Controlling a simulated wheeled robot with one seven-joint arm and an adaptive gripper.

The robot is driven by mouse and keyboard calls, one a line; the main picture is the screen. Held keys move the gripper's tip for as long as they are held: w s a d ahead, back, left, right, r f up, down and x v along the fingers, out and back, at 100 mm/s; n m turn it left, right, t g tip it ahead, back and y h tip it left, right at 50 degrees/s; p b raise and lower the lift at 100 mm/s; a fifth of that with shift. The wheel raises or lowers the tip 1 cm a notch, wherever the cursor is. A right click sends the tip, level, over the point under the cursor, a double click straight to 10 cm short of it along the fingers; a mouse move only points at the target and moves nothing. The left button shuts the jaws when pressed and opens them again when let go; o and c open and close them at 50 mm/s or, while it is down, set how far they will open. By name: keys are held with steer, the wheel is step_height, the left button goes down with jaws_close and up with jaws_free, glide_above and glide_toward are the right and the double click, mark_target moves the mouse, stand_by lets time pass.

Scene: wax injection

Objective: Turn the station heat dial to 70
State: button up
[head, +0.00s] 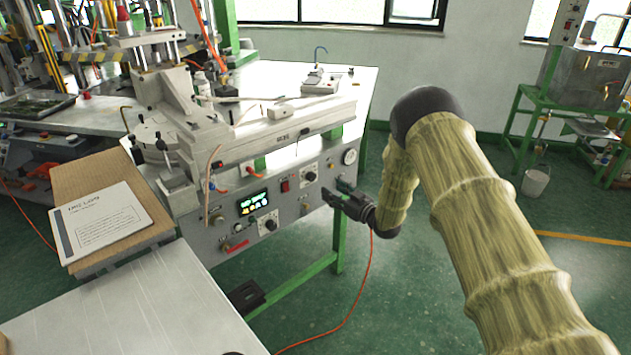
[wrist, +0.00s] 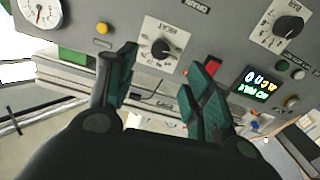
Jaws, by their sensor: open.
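The station's grey front panel carries two black dials on white scale plates. One dial (head: 309,176) is right of the red switch in the head view; in the wrist view this dial (wrist: 160,47) sits just beyond the gap between my fingers. The other dial (head: 268,224) is under the display, and shows at the upper right in the wrist view (wrist: 288,25). The labels and pointer settings are too small to read surely. My gripper (head: 338,197) is open and empty in front of the panel's right part; its green-padded fingers (wrist: 166,72) appear apart from the dial.
The panel also has a lit display (head: 254,203), a red switch (head: 285,185), a yellow button (head: 331,163) and a round gauge (head: 349,156). A red lever (head: 236,246) sits low on the left. A paper sheet (head: 100,222) lies on a board at left.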

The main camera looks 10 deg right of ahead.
mark_target(313, 178)
steer(key=p+x, duration=0.1)
steer(key=x, duration=0.9)
steer(key=shift+a, duration=0.1)
steer(key=c, duration=1)
steer(key=shift+f, duration=0.1)
